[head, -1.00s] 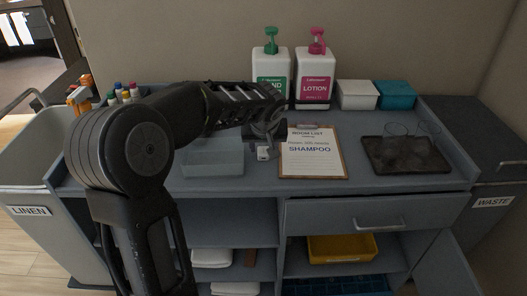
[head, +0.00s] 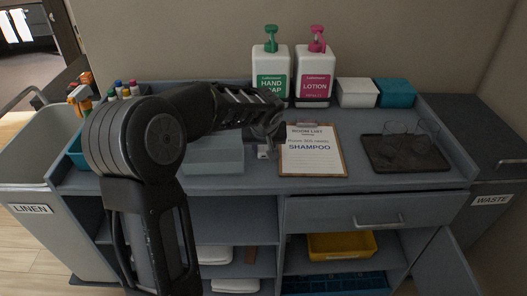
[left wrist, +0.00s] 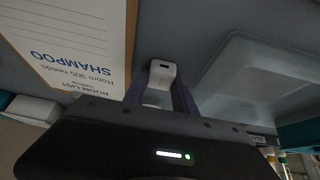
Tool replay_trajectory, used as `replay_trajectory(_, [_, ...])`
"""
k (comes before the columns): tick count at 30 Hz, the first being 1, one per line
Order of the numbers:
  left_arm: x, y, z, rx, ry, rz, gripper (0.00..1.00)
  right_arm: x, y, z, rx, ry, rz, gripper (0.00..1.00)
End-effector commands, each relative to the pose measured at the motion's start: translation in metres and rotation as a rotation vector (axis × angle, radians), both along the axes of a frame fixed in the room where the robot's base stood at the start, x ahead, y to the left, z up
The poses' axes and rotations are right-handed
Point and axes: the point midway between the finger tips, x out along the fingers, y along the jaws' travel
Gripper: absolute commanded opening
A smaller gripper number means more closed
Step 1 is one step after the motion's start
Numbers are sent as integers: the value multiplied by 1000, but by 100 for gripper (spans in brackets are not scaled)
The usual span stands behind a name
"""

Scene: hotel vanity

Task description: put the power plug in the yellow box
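The power plug (left wrist: 162,72) is a small white block on the grey counter, between the clipboard and a clear tray. It also shows in the head view (head: 263,153), just below my left gripper (head: 264,143). In the left wrist view, the two fingers of my left gripper (left wrist: 162,90) stand close against both sides of the plug, shut on it. The plug looks at or very near the counter top; any gap is too small to tell. The yellow box (head: 341,247) sits on the shelf below the drawer, right of centre. My right gripper is not in view.
A clipboard (head: 313,160) lies right of the plug and a clear tray (head: 215,165) left of it. Two pump bottles stand behind. A dark tray (head: 405,160) with glasses is at right. The drawer (head: 372,214) above the yellow box looks shut; an open door (head: 445,265) stands at lower right.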

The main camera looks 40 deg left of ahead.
Motion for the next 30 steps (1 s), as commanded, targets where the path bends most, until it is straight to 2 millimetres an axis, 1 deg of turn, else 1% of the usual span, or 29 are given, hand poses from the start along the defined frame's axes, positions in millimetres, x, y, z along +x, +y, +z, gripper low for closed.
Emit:
replay_trajectory(1, [0, 0, 0, 0, 0, 0, 26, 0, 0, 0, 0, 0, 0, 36])
replay_trajectory(9, [0, 0, 0, 0, 0, 0, 4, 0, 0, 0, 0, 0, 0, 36])
replay_trajectory(11, [0, 0, 0, 0, 0, 0, 0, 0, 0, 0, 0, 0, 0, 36])
replay_trajectory(20, [0, 0, 1, 1, -1, 0, 0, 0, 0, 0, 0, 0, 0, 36])
replay_trajectory(23, [0, 0, 5, 1, -2, 1, 0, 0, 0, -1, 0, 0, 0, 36])
replay_trajectory(26, [1, 0, 15, 0, -3, 1, 0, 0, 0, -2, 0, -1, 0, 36])
replay_trajectory(30, [1, 0, 39, 1, -6, -1, 0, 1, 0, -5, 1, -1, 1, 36])
